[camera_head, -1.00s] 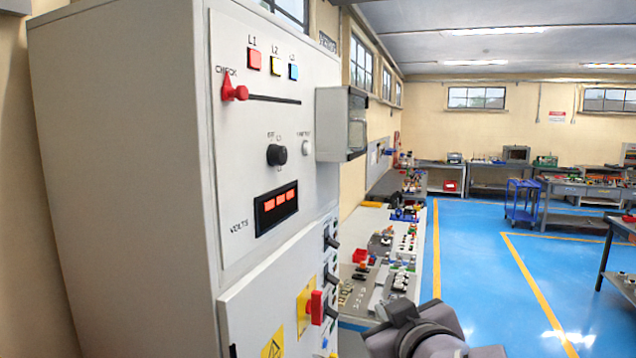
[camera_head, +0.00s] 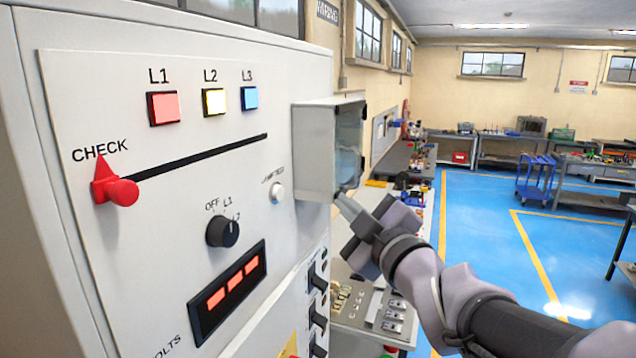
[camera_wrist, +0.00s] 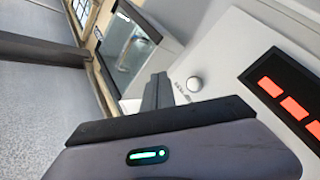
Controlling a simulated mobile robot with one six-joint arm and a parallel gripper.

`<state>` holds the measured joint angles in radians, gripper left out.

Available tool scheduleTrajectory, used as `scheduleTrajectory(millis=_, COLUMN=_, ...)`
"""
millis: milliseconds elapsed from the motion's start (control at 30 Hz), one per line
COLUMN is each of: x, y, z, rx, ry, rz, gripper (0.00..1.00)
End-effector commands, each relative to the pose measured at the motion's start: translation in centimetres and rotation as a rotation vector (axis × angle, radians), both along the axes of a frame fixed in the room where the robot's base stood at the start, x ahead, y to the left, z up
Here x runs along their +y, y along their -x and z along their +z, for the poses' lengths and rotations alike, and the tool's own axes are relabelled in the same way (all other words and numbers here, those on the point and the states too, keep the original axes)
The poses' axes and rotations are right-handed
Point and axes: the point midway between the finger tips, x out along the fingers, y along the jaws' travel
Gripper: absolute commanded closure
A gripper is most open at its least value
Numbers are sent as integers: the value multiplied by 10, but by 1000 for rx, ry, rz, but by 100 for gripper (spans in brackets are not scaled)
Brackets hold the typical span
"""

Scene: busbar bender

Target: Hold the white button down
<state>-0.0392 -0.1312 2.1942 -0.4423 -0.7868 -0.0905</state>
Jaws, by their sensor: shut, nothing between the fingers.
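The white button (camera_head: 275,192) is a small round knob on the right side of the grey panel. It stands out from the panel, with small lettering beside it. It also shows in the wrist view (camera_wrist: 194,84), just right of the fingertips. My gripper (camera_head: 345,204) is shut and empty, to the right of the button and below the grey box on the cabinet's side. In the wrist view the fingers (camera_wrist: 157,91) point toward the panel and appear apart from the button.
The grey box (camera_head: 322,150) with a clear front juts out close to my fingers. The panel has a black rotary knob (camera_head: 222,231), a red CHECK slider (camera_head: 115,182), three coloured lamps and a red-lit volts display (camera_head: 228,291). A workbench (camera_head: 370,318) stands beyond the cabinet.

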Motion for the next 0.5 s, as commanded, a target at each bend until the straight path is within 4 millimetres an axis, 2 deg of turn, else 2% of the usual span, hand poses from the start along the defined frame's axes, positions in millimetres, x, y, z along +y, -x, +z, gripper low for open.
scheduleTrajectory(millis=267, x=7, y=-3, z=-1, rx=1, ry=-2, rz=-1, gripper=100)
scheduleTrajectory(millis=500, x=41, y=-15, z=-1, rx=1, ry=-3, rz=1, gripper=100)
